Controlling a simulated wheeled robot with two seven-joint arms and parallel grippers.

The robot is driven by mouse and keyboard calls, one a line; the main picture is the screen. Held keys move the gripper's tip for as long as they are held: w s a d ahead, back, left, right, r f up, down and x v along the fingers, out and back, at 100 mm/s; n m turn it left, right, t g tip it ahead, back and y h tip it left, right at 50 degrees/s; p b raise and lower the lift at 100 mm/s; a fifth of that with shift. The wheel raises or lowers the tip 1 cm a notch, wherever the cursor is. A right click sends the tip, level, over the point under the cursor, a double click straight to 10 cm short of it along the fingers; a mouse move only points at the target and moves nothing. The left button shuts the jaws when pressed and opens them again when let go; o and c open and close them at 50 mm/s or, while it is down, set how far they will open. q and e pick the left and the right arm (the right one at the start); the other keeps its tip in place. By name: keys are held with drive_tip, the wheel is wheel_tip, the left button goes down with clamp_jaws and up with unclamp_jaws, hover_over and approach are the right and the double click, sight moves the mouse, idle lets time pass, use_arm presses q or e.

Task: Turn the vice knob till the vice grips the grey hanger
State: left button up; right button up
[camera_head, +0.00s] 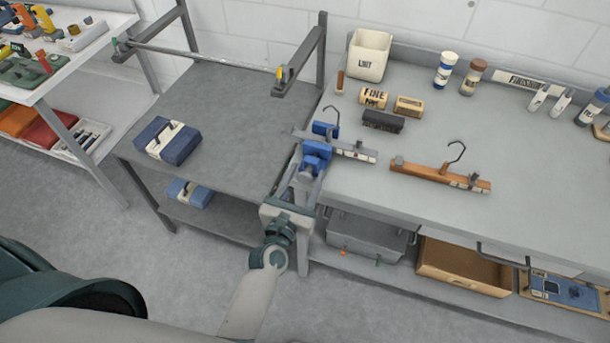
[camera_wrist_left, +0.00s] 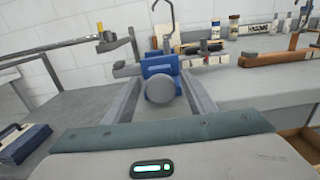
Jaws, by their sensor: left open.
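The blue vice (camera_head: 318,150) is at the left front edge of the right-hand bench; it also shows in the left wrist view (camera_wrist_left: 161,65). The grey hanger (camera_head: 355,151) runs across between its two blue jaw parts, its hook standing up. I cannot tell whether the jaws touch it. The round grey vice knob (camera_wrist_left: 160,89) faces my left wrist camera. My left gripper (camera_head: 307,170) is open, with one finger on each side of the knob. Gaps show between knob and fingers in the left wrist view. My right gripper is not in view.
A wooden hanger (camera_head: 440,178) lies to the right on the bench. Brushes (camera_head: 382,121), a LINT bin (camera_head: 369,55) and bottles (camera_head: 445,70) stand behind. A lower grey table (camera_head: 225,120) with a blue-and-white block (camera_head: 167,141) and a rail frame is at left.

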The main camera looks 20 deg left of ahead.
use_arm(q)
drive_tip(key=c, duration=1)
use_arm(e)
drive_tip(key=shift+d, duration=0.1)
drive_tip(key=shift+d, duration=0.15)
use_arm(q)
drive_tip(key=shift+m, duration=0.4)
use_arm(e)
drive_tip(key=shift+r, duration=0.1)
